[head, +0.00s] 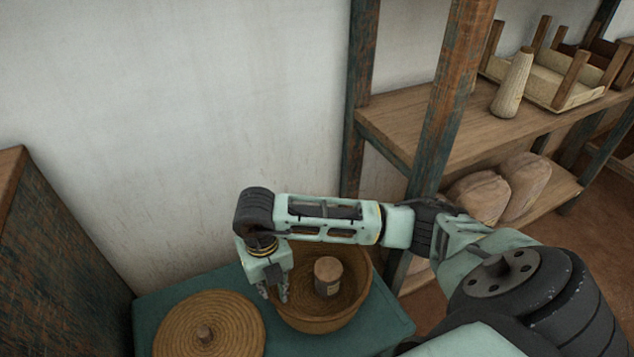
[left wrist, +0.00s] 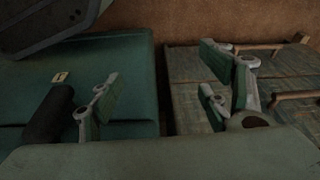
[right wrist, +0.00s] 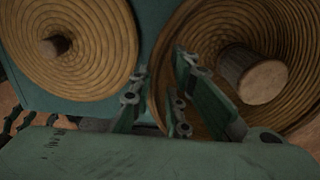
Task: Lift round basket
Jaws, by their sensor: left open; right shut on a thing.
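The round basket (head: 322,325) is a woven, coiled tan bowl on a teal top in the head view. It also fills the upper right of the right wrist view (right wrist: 205,35). A brown cylinder (head: 328,278) with a pale end is inside it. My right gripper (head: 277,295) reaches down at the basket's left rim and is shut on the basket wall, with its fingers on either side. My left gripper (left wrist: 160,95) shows only in the left wrist view, open and empty, away from the basket.
A coiled round lid (head: 230,325) with a knob lies left of the basket on the teal top (head: 150,297). A wooden shelf (head: 430,125) holding a pale cone (head: 512,85) and a tray stands at right, with bundles below. A white wall is behind and a dark wooden panel at far left.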

